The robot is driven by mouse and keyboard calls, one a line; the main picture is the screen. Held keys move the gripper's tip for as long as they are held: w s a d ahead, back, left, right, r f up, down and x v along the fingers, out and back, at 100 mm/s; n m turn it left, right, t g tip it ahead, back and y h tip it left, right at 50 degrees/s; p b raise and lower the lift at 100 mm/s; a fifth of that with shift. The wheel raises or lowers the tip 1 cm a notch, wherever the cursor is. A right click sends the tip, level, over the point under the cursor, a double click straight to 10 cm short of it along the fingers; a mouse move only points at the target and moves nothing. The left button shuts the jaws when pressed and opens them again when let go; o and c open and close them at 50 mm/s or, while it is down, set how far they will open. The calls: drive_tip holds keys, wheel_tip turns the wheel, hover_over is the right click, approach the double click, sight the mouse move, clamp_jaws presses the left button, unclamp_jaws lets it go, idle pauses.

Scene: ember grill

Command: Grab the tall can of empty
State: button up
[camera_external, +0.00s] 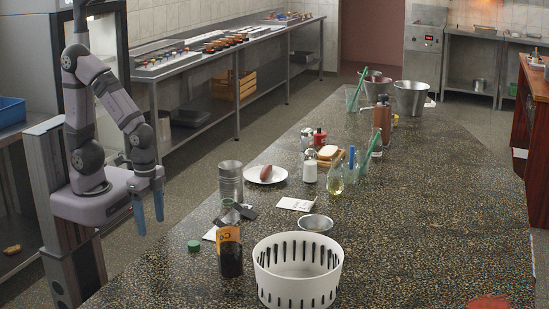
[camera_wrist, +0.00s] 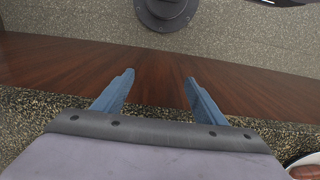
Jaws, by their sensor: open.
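A tall ribbed grey metal can (camera_external: 230,182) stands upright on the speckled counter, left of the white plate in the external view. Its contents cannot be made out. My gripper (camera_external: 150,226) points down at the left side of the counter, to the left of the can and apart from it. Its two blue fingers are spread with nothing between them. They also show open in the wrist view (camera_wrist: 158,78), over the wooden counter side. The can is not seen in the wrist view.
A white plate (camera_external: 279,175) with a brown sausage-like item stands right of the can. Dark utensils (camera_external: 240,209) lie in front of it. A dark jar with an orange label (camera_external: 230,255), a green lid (camera_external: 194,246), a metal bowl (camera_external: 316,223) and a white slotted basket (camera_external: 298,289) stand nearer.

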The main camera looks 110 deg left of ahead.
drive_tip(key=o, duration=0.4)
drive_tip(key=shift+c, duration=0.2)
